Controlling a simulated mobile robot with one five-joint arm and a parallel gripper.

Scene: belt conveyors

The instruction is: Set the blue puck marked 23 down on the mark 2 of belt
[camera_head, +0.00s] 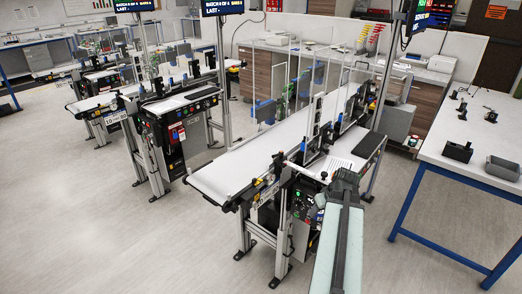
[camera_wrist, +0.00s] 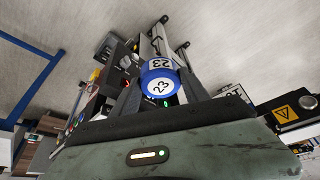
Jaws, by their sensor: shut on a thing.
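The blue puck (camera_wrist: 158,82) shows in the wrist view, with white patches marked 23. My gripper (camera_wrist: 160,92) is shut on it, with a dark finger at each side. In the head view my arm reaches up from the bottom right, and my gripper (camera_head: 345,178) is beside the near side of the closest belt conveyor, around its control panel. The puck cannot be made out there. The conveyor's white belt (camera_head: 222,177) runs from lower left to upper right. I cannot make out a mark 2 on it.
Uprights and small devices line the belt. A second conveyor (camera_head: 180,100) stands farther left. The floor at the lower left is clear.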

